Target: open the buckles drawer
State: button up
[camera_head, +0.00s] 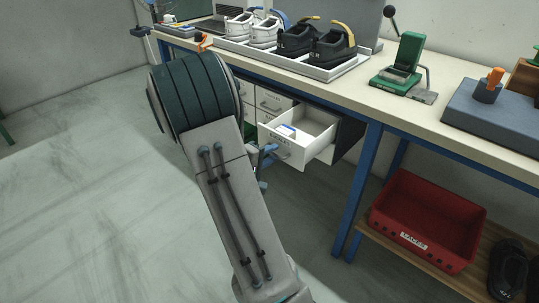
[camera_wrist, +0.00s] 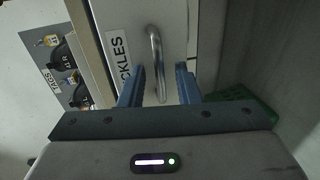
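The buckles drawer (camera_head: 301,142) stands pulled out from the white cabinet under the bench in the head view, with small blue and white pieces inside. Its white front (camera_wrist: 178,18) fills the upper middle of the wrist view, with a partly hidden label ending in "CKLES". The curved metal handle (camera_wrist: 157,62) shows there. My gripper (camera_wrist: 160,82) is open, its two blue fingers on either side of the handle, with a visible gap. In the head view my gripper (camera_head: 266,160) is at the drawer front, partly hidden by my arm.
Other closed drawers (camera_head: 270,100) sit behind the open one. The bench (camera_head: 373,98) carries a shoe tray (camera_head: 318,74) and a green device (camera_head: 401,67). A blue bench leg (camera_head: 361,185) and red crate (camera_head: 425,220) are to the right. The floor at left is clear.

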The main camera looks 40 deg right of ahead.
jog(key=p+v, duration=0.1)
jog(key=v, duration=1.3)
jog(key=shift+p, duration=0.35)
jog(key=s+a+r+m+g+y+p, duration=0.35)
jog(key=s+r+y+p, duration=0.35)
jog(key=s+r+p, duration=0.5)
jog(key=a+r+t+y+p, duration=0.2)
jog(key=a+r+y+p, duration=0.2)
jog(key=r, duration=0.4)
jog(key=s+a+r+n+t+y+p, duration=0.1)
jog(key=a+r+t+y+p, duration=0.1)
jog(key=a+r+y+p, duration=0.2)
jog(key=a+r+p, duration=0.2)
jog(key=a+r, duration=0.1)
jog(key=r, duration=0.1)
jog(key=shift+s+a+r, duration=0.2)
jog(key=shift+s+r, duration=0.15)
jog(key=shift+r, duration=0.05)
